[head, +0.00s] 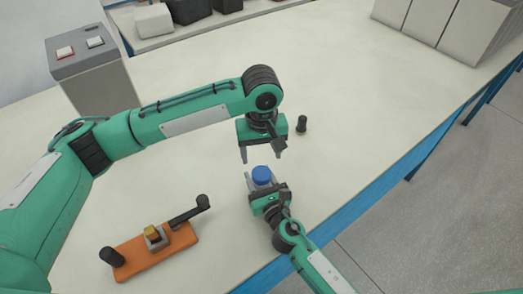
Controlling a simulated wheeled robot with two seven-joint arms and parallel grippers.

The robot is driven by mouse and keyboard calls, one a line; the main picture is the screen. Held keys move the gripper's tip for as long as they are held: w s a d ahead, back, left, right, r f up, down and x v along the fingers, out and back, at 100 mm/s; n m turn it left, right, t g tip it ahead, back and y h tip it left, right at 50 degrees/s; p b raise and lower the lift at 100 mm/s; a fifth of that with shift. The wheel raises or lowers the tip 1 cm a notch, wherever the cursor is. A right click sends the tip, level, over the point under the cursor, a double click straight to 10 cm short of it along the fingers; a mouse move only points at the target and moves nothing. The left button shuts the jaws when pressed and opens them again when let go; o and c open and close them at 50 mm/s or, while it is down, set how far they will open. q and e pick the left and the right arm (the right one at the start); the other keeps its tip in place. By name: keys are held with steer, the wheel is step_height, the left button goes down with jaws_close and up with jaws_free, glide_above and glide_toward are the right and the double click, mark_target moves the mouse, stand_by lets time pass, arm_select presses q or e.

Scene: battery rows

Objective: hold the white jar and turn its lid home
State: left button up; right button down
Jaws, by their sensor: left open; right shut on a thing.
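The white jar (262,185) stands on the pale table near its front edge, mostly hidden by my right gripper. Its blue lid (262,174) sits on top; I cannot tell how tightly it is seated. My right gripper (260,188) is shut on the jar from the front side. My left gripper (260,158) points down with its fingers apart, just above and behind the blue lid, and holds nothing.
An orange board (190,238) with a black lever and a knob lies at the front left. A small black object (302,124) stands behind the grippers to the right. A grey box with buttons (85,62) stands back left.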

mark_target(261, 173)
arm_select(q)
steer(key=shift+n, duration=0.3)
steer(key=shift+f, duration=4)
steer(key=shift+c, duration=0.5)
steer(key=c, duration=0.9)
steer(key=m, duration=1)
steer(key=o, duration=1.1)
